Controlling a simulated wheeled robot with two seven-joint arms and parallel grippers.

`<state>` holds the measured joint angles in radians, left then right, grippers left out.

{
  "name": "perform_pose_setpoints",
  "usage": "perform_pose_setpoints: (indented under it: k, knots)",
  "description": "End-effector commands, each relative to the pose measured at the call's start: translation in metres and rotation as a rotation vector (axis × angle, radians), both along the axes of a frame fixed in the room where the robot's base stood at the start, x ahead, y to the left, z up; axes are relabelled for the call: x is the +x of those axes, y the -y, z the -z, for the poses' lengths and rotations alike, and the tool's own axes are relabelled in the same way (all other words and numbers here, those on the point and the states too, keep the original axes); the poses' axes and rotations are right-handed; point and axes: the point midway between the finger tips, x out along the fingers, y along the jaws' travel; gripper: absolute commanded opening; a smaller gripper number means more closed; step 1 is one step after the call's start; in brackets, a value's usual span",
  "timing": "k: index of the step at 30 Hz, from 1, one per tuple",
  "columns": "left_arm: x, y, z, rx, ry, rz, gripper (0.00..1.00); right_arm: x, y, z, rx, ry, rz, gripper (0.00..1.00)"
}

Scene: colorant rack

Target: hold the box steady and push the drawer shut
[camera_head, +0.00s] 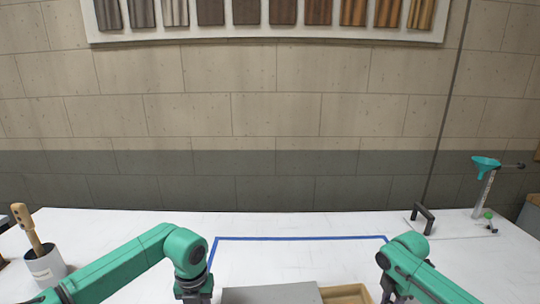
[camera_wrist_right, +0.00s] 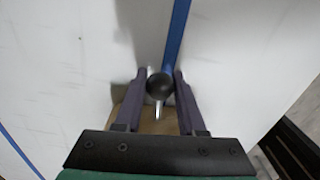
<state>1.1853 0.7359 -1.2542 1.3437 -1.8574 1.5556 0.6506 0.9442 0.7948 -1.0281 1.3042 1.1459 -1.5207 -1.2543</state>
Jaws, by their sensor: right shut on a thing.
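A grey box (camera_head: 270,294) sits at the bottom edge of the head view, partly cut off. A light wooden drawer (camera_head: 346,293) sticks out of its right side, so it stands open. In the right wrist view, a dark round knob (camera_wrist_right: 160,86) with a shiny stem lies between the fingers of my right gripper (camera_wrist_right: 159,76), which is shut on it. Part of the tan drawer (camera_wrist_right: 156,126) shows behind. My left gripper (camera_head: 194,298) is at the box's left side; its fingertips are cut off by the frame, and contact cannot be told.
Blue tape (camera_head: 300,238) marks an area on the white table (camera_head: 140,222). A cup with a wooden-handled tool (camera_head: 45,264) stands at left. A black handle (camera_head: 424,217) and a stand with a green funnel (camera_head: 485,163) are at right. The table behind the box is clear.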

Motion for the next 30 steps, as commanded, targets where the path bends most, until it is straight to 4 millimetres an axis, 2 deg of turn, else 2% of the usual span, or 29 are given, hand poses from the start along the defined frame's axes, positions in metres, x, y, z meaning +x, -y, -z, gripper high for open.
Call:
perform_pose_setpoints:
  k: [5, 15, 25, 30]
  knots:
    - [0.0, 0.0, 0.0, -0.001, 0.0, 0.0, 0.0, 0.0, -0.001, 0.0, 0.0, 0.001, 0.0, 0.0]
    - [0.0, 0.001, 0.0, -0.003, 0.0, 0.001, 0.0, -0.001, -0.021, 0.0, 0.004, 0.001, -0.004, 0.0]
    - [0.0, 0.002, 0.0, -0.004, 0.0, 0.002, 0.0, -0.001, -0.024, -0.001, 0.006, 0.001, -0.004, 0.0]
    - [0.0, 0.002, 0.0, -0.005, 0.0, 0.003, 0.0, -0.002, -0.034, -0.001, 0.007, 0.002, -0.007, 0.0]
